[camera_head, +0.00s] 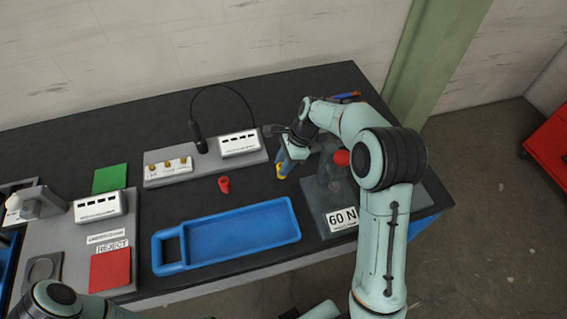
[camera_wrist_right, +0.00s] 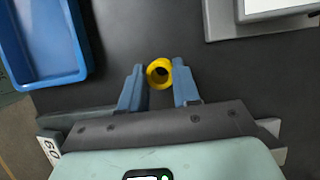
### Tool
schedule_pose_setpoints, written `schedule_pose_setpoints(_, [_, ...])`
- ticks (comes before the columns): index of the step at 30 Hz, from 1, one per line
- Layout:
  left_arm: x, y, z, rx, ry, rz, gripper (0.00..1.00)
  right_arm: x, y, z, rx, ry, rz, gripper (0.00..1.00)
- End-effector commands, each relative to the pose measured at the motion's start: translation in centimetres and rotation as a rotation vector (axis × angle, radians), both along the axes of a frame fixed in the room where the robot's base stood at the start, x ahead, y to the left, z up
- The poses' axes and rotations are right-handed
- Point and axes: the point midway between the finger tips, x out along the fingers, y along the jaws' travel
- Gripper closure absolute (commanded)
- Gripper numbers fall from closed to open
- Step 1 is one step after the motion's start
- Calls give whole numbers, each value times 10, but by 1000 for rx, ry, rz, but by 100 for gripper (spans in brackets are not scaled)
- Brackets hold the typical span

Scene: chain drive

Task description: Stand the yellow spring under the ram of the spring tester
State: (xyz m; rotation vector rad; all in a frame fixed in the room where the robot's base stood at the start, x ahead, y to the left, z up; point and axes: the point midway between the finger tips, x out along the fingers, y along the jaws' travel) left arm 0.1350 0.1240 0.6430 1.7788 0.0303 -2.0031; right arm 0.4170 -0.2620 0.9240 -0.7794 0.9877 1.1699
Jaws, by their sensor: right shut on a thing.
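The yellow spring (camera_head: 280,173) is between the fingertips of my right gripper (camera_head: 283,164), left of the spring tester. In the right wrist view, the yellow spring (camera_wrist_right: 159,72) shows end-on as a ring between the two blue fingers of the gripper (camera_wrist_right: 160,82), which is shut on it. I cannot tell whether its lower end touches the bench. The spring tester (camera_head: 318,203) has a dark grey base, a "60 N" label and a red knob. My right arm hides part of it, and its ram is not clearly visible. My left gripper is out of view.
A blue tray (camera_head: 228,265) lies left of the tester. A red spring-like piece (camera_head: 224,184) stands behind the tray. A grey block with brass pieces and a white box (camera_head: 240,144) is at the back. A red reject pad (camera_head: 110,270) and green pad (camera_head: 110,178) are left.

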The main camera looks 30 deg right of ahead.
Motion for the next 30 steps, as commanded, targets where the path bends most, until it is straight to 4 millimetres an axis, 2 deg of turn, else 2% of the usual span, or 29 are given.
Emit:
schedule_pose_setpoints(11, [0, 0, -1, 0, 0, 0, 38, 0, 0, -3, 0, -1, -1, 100])
schedule_pose_setpoints(12, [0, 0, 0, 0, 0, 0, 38, 0, 0, -3, 0, -1, -2, 59])
schedule_pose_setpoints(14, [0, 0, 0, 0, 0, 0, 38, 0, 0, -3, 0, -1, -1, 43])
schedule_pose_setpoints(23, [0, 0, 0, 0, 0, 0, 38, 1, 0, -1, 0, -2, -1, 43])
schedule_pose_setpoints(26, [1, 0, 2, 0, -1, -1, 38, 1, -2, 6, -1, -3, 0, 43])
schedule_pose_setpoints(30, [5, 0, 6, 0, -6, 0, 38, -1, -11, 29, -2, -6, -3, 43])
